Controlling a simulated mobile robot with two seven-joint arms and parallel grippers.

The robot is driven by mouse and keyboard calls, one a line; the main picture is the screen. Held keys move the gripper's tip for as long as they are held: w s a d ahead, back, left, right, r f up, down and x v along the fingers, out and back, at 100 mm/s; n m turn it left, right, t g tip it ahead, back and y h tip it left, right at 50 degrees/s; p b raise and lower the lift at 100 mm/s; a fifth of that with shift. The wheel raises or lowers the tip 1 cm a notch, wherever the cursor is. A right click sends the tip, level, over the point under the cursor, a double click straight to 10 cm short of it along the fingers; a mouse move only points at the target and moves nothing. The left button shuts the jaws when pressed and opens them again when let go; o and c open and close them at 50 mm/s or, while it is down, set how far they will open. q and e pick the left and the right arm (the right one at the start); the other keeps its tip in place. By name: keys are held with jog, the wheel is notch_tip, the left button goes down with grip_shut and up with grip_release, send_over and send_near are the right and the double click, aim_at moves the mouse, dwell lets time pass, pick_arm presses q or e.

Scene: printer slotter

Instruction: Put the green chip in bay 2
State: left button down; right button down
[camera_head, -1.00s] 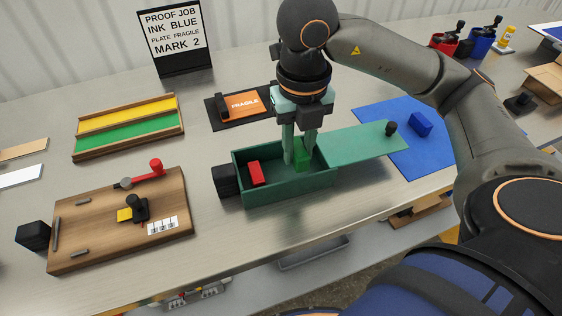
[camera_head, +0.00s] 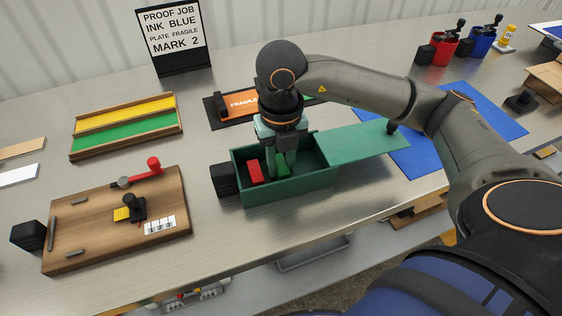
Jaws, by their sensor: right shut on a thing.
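My right gripper (camera_head: 284,165) reaches down into a dark green box (camera_head: 300,187) near the middle of the table. It is shut on the green chip (camera_head: 283,172), which is mostly hidden by the fingers. A red chip (camera_head: 256,171) lies in the box just left of the green chip. Whether the green chip touches the box floor, I cannot tell. I see no readable bay numbers on the box. My left gripper is not in view.
A green lid panel (camera_head: 360,142) extends right from the box, over a blue mat (camera_head: 410,168). A black block (camera_head: 223,180) stands at the box's left end. A wooden board (camera_head: 90,235) with a red-knobbed lever lies left. The table before the box is clear.

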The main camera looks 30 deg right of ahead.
aim_at(281, 164)
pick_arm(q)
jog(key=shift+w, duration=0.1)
pick_arm(e)
jog(key=c, duration=0.7)
grip_release()
jog(key=shift+f, duration=0.1)
jog(key=shift+o, duration=0.2)
jog(key=shift+r, duration=0.25)
pick_arm(q)
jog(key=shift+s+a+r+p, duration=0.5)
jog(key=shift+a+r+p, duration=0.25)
jog(key=shift+p, duration=0.7)
pick_arm(e)
notch_tip(281, 164, up, 12)
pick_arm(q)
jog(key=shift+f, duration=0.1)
